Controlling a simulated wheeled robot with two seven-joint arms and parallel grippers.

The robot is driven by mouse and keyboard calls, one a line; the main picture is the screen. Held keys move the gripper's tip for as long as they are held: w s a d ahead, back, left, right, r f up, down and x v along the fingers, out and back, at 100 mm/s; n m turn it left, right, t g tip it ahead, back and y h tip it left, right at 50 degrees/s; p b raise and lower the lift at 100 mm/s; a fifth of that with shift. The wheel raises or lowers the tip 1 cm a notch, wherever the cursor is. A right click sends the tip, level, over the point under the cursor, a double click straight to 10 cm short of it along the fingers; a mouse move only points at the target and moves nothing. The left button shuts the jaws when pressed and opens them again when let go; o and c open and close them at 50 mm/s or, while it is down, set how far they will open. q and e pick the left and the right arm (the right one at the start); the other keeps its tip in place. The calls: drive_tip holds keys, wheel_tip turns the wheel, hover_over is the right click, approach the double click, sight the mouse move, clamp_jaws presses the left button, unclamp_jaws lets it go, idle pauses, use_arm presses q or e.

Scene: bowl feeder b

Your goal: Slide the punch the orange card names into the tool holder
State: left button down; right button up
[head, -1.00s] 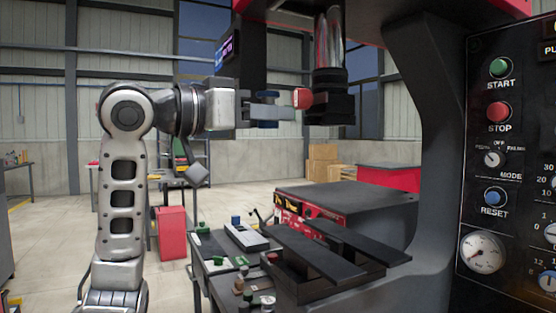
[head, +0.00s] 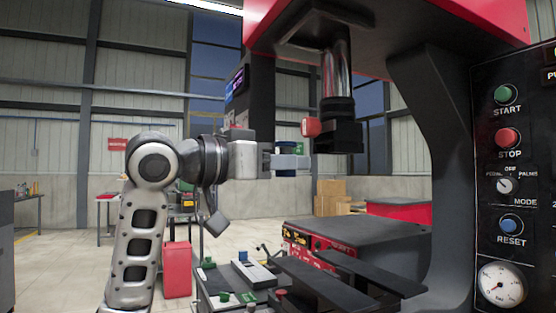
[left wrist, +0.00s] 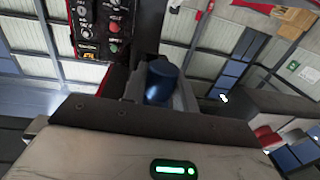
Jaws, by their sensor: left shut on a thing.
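My left gripper (head: 290,161) is shut on a blue punch (head: 286,146), whose ends show above and below the fingers. In the left wrist view the rounded blue punch (left wrist: 160,82) sits between the fingers. The black tool holder (head: 340,136), with a red knob (head: 311,127) on its left side, hangs under the press ram. The gripper is to the left of the holder and slightly lower, with the punch apart from it. I cannot make out the orange card. My right gripper is not in view.
Below the holder lie dark rails (head: 345,268) and a grey press bed (head: 365,232). A bench at lower left carries a light tray (head: 254,273) and small green and blue pieces. The press frame (head: 437,170) and control panel (head: 508,130) stand at right.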

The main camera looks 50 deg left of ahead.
use_arm(q)
drive_tip(key=w+p, duration=0.1)
drive_tip(key=w, duration=0.1)
drive_tip(key=w+d, duration=0.1)
drive_tip(key=w, duration=0.1)
drive_tip(key=shift+p, duration=0.35)
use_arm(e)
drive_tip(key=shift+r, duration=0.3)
use_arm(q)
drive_tip(key=shift+d, duration=0.1)
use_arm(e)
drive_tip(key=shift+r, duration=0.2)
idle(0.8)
use_arm(q)
drive_tip(key=shift+w+d+r+p, duration=0.1)
drive_tip(key=shift+w+d+p, duration=0.1)
drive_tip(key=shift+w+p, duration=0.55)
drive_tip(key=shift+w+d+f+p, duration=0.1)
drive_tip(key=shift+w+d+p, duration=0.25)
drive_tip(key=shift+w, duration=0.55)
drive_tip(key=shift+w+d+r+p, duration=0.1)
drive_tip(key=shift+w+p, duration=0.55)
drive_tip(key=shift+w, duration=0.2)
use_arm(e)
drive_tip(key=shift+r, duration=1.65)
use_arm(q)
drive_tip(key=shift+s, duration=0.1)
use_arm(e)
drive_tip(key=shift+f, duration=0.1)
